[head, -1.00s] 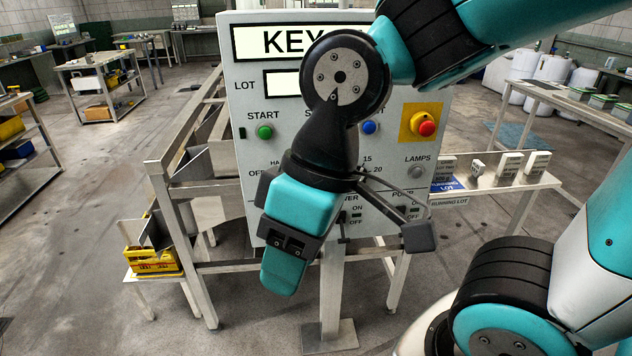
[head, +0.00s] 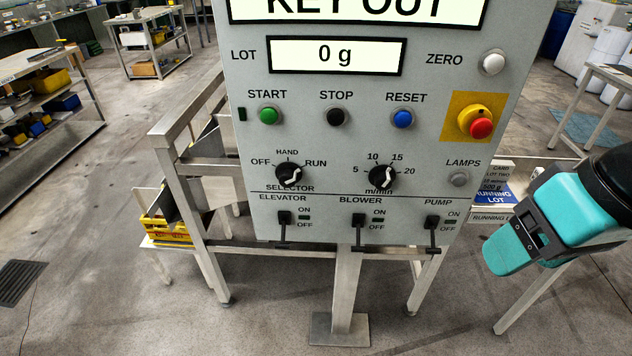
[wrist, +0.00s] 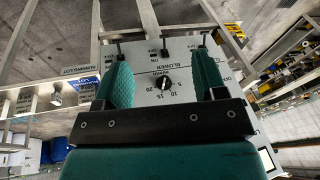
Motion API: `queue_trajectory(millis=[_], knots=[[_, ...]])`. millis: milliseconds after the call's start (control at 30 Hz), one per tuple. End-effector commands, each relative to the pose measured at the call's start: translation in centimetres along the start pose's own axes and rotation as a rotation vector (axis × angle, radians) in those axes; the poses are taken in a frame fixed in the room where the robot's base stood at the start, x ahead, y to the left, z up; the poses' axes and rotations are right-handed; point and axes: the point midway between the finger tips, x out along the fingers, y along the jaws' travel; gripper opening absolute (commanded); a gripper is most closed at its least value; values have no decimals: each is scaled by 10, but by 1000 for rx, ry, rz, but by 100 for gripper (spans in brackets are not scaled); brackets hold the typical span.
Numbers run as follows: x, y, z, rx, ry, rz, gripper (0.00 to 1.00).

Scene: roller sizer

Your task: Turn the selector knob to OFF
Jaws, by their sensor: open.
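The selector knob (head: 289,175) is a round black knob with a white mark on the grey control panel (head: 250,220), at lower left in the head view. OFF is at its left, HAND above, RUN at its right. Its white mark appears to lean up and right, toward RUN. My gripper (head: 503,254) hangs at the right of the panel, well apart from the knob. In the wrist view my gripper (wrist: 160,56) has its teal fingers wide apart with nothing between them. The selector knob is not visible there, probably hidden by my gripper.
A similar speed dial (head: 381,177) sits right of the selector. Three black levers hang below, including the elevator lever (head: 284,220). Above are the green start button (head: 269,116) and red emergency button (head: 480,128). The space before the panel is clear.

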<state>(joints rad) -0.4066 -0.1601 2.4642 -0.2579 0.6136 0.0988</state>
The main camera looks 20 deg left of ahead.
Motion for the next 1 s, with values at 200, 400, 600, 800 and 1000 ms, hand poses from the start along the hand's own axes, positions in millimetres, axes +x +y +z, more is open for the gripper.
queue_trajectory(millis=[200,400,600,800,1000], knots=[[135,13,-106,136,235,349,65],[226,-49,-174,70,684,586,65],[269,-149,-172,-108,1115,609,65],[260,-208,-150,-197,1296,539,65],[258,-213,-152,-201,1310,527,65]])
